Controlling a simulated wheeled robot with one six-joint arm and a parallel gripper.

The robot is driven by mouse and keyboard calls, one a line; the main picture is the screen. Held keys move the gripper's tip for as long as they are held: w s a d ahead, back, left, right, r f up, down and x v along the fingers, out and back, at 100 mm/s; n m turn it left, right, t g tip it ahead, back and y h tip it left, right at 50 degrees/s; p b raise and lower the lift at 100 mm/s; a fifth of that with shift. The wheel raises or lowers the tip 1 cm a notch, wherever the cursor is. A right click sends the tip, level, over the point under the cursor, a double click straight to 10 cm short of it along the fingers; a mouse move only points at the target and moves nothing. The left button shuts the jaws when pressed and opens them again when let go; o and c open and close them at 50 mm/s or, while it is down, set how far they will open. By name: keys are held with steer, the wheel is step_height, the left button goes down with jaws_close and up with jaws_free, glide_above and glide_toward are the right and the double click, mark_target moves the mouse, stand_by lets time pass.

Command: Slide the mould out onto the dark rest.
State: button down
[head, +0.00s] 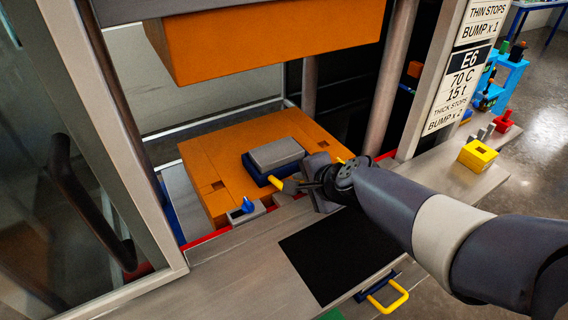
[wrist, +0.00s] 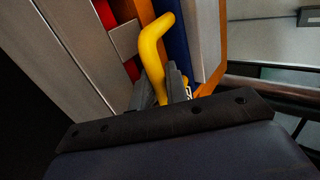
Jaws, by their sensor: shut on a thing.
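The mould is a block with a grey top (head: 277,152) and a blue lower part (head: 256,171), lying on the orange lower platen (head: 215,150) of the press. A yellow handle (head: 278,182) sticks out at its front. My gripper (head: 296,187) is shut on this handle, which also shows between the fingers in the wrist view (wrist: 152,50). The blue side of the mould (wrist: 173,30) is beside it there. The dark rest (head: 330,252) is a bare black rectangle on the grey table in front of the press. My gripper and arm hide part of the mould's front and of the rest.
The orange upper platen (head: 265,40) hangs well above the mould. Press columns (head: 390,75) stand at the right. A small grey block with a blue knob (head: 247,208) sits at the platen's front edge. A yellow block (head: 477,157) and a blue-and-yellow handle (head: 385,297) are near the table's edges.

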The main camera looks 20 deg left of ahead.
steer(key=shift+d, duration=0.1)
steer(key=shift+s+d+f+b, duration=0.1)
steer(key=shift+s+d+b, duration=0.4)
steer(key=shift+s+d, duration=1)
steer(key=shift+s+d+b, duration=0.45)
steer(key=shift+s+d, duration=0.8)
steer(key=shift+d, duration=0.4)
steer(key=shift+s+d, duration=0.1)
steer(key=shift+s+d, duration=0.9)
steer(key=shift+d, duration=0.15)
steer(key=shift+s+d+b, duration=0.5)
steer(key=shift+s+d, duration=1.25)
steer(key=shift+d, duration=0.25)
